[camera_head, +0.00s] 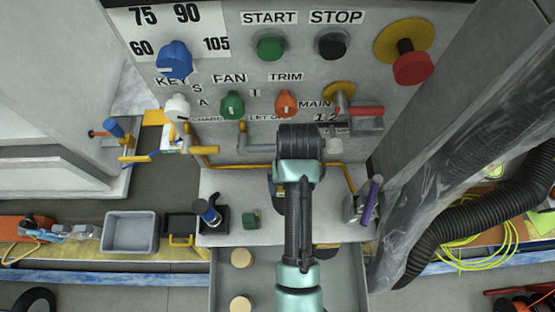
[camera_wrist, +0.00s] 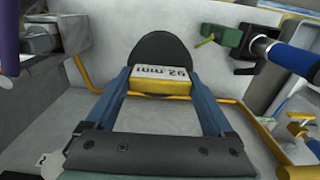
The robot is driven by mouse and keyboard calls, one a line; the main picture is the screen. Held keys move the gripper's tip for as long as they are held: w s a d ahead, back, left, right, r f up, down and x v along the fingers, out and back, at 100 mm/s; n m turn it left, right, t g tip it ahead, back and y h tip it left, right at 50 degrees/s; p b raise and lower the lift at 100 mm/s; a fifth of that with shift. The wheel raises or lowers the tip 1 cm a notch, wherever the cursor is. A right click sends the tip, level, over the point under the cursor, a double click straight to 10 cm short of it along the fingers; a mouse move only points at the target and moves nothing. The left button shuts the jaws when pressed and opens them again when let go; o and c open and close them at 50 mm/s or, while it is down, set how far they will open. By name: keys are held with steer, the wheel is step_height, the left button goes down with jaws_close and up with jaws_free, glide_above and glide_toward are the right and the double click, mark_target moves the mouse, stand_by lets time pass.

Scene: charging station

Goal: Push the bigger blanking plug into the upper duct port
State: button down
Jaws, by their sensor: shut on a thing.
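In the wrist view, my gripper (camera_wrist: 162,82) has its two blue fingers closed on a block with a yellow side and a pale printed label. A dark round disc (camera_wrist: 162,50) sits just beyond the block and appears to be one piece with it, a plug. In the head view, my dark and teal arm reaches up the middle and hides the gripper tips and the plug. I cannot make out the upper duct port in either view; my arm or the plug may cover it.
The grey control panel (camera_head: 340,75) rises ahead, with projecting knobs and a red lever (camera_head: 366,111). A yellow pipe (camera_head: 233,167) runs along its base. A green clip-like part (camera_wrist: 220,37) and a blue-handled tool (camera_wrist: 290,55) stand nearby. A grey bin (camera_head: 130,232) is at left.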

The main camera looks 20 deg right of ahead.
steer(key=f, duration=0.4)
steer(key=shift+s+d, duration=0.1)
steer(key=shift+s, duration=0.15)
steer(key=shift+w+f, duration=0.1)
steer(key=shift+f, duration=1.9)
steer(key=shift+f, duration=0.1)
jaws_free()
